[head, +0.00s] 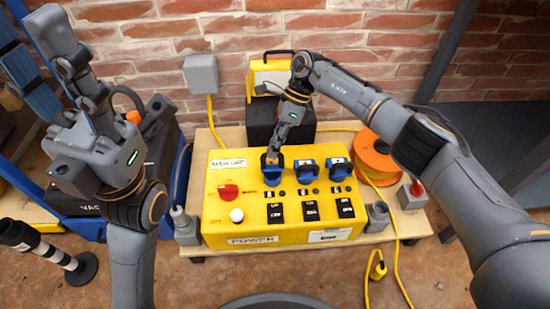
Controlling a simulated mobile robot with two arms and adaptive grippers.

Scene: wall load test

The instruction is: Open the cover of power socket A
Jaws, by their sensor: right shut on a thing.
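A yellow power box (220,160) stands on a low wooden table. Several controls are on its top, with a row of three blue sockets along the right part. The leftmost blue socket (273,178) has my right gripper (272,156) over its upper edge, shut on what looks like its dark cover; the fingers hide much of it. The middle socket (307,169) and the right socket (339,170) are in plain view. Socket letters are too small to read. My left gripper (70,55) is raised at the upper left, away from the box; its finger gap is unclear.
A red knob (228,191), a white button (236,215) and black switches (309,210) sit on the box. An orange cable reel (376,155) stands to its right. A yellow lamp (268,75) is behind, before the brick wall (180,45). A yellow cable trails to the floor.

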